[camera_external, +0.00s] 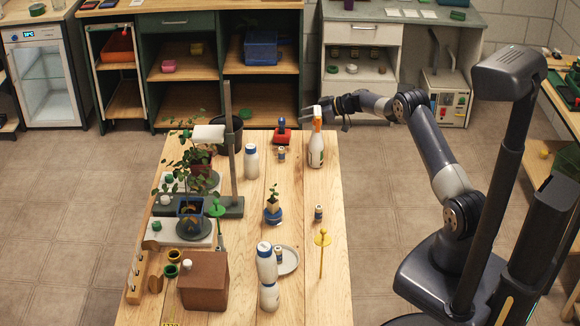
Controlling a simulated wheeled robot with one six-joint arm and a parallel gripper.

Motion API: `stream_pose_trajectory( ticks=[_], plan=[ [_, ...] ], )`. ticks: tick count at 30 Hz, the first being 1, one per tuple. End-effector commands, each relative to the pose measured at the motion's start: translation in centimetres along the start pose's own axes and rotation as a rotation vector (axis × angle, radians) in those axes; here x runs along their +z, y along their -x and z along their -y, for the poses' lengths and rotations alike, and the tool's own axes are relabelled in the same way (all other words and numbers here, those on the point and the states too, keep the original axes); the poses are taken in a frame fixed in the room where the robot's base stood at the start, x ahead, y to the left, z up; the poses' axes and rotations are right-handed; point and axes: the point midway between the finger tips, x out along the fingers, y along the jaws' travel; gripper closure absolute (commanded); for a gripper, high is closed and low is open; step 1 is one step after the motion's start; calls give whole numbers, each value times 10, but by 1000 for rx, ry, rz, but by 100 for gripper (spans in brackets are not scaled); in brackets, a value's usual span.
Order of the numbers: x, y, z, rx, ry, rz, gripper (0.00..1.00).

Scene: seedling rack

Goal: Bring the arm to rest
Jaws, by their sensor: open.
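My gripper (308,115) is at the end of my arm, which reaches left from the right side of the room. It is at the far right corner of the wooden table (230,292), at the height of the spray bottle's head in the picture. The spray bottle (316,151) is white with an orange nozzle and stands upright on the table. The nozzle overlaps the gripper in the picture, and I cannot tell whether they touch. The jaws are open, and part of them is hidden behind the nozzle.
Potted plants, white bottles (251,162), a red device (282,136), a brown box (204,283), a grey saucer (287,260) and a yellow stake (322,250) crowd the table. Cabinets (180,65) line the back wall. The floor between table and my base is clear.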

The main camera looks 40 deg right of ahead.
Motion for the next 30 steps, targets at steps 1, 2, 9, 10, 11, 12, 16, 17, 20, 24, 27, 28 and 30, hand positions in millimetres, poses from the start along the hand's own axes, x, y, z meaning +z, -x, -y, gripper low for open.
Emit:
stream_pose_trajectory(
  ticks=[1, 2, 9, 10, 11, 12, 16, 17, 20, 24, 27, 28, 30],
  plan=[
    [0, -10, 1, -3, 1, 0, 54],
    [0, -15, 1, -3, 2, 0, 54],
    [0, -49, 0, -1, 2, 0, 54],
    [0, -52, 0, -2, 1, 0, 54],
    [0, -55, 0, -2, 1, 0, 54],
    [0, -59, 0, -2, 2, 0, 54],
    [0, -68, 0, -1, 1, 0, 54],
    [0, -70, 0, -1, 1, 0, 54],
    [1, -73, 0, 0, 0, 0, 54],
    [0, -73, 0, 1, 0, -1, 54],
    [0, -73, 0, 0, 0, 0, 54],
    [0, -73, 0, 0, 0, 0, 54],
    [0, -73, 0, 0, 0, 0, 54]
  ],
)
